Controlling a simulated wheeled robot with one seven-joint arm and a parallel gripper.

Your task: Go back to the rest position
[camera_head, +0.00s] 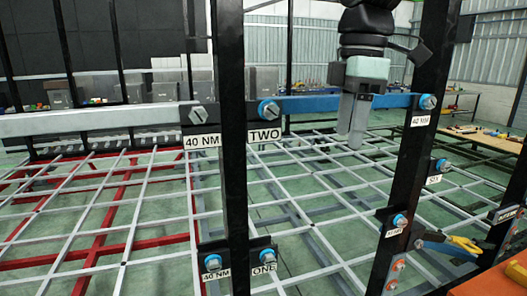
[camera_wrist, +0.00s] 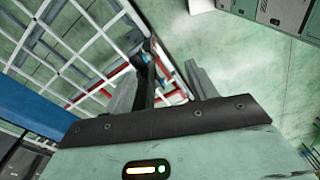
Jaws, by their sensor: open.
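My gripper (camera_head: 355,122) hangs from the arm at the upper right of the head view, with its fingers pointing down. It is beside the blue crossbar (camera_head: 392,101), between the two black uprights. The trailer chassis shows below as a white and red grid (camera_head: 125,215) over a green floor.
A near black upright (camera_head: 233,150) carries bolts and labels "40 NM", "TWO" and "ONE". A second black upright (camera_head: 412,150) stands to the right. Yellow-handled pliers (camera_head: 463,244) are at the lower right. A workbench with small items (camera_head: 490,138) stands at the far right.

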